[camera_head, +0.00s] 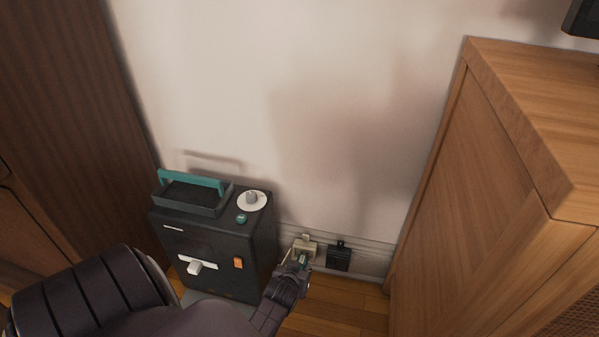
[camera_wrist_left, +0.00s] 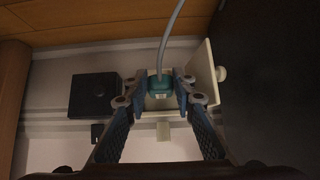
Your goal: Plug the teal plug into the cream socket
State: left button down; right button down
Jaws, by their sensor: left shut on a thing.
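The cream socket (camera_head: 305,243) is on the low wall strip, to the right of the dark machine. In the left wrist view the cream socket (camera_wrist_left: 151,103) shows behind the plug, with its cream cover (camera_wrist_left: 205,72) swung out to the right. My left gripper (camera_head: 301,263) is right in front of the socket. In the left wrist view its fingers (camera_wrist_left: 161,90) are shut on the teal plug (camera_wrist_left: 160,86), and a grey cable runs up from the plug. The plug is lined up over the socket's face; I cannot tell whether its pins are inside. My right gripper is not in view.
A black socket (camera_head: 339,258) is just right of the cream one. The dark machine (camera_head: 213,248) with a teal handle (camera_head: 191,181) stands close on the left. A wooden cabinet (camera_head: 490,200) bounds the right. A strip of wooden floor (camera_head: 340,310) is free between them.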

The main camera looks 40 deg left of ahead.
pick_arm(q)
jog(key=shift+w+a, duration=0.35)
jog(key=shift+w, duration=0.35)
jog(key=c, duration=1.5)
grip_release()
jog(key=shift+c, duration=0.2)
jog(key=shift+s, duration=0.1)
jog(key=shift+s+d+r, duration=0.1)
jog(key=shift+s+r, duration=0.1)
jog(key=v, duration=0.6)
jog(key=shift+s+d+r, duration=0.2)
jog(key=shift+d+r, duration=0.05)
jog(key=shift+r, duration=0.05)
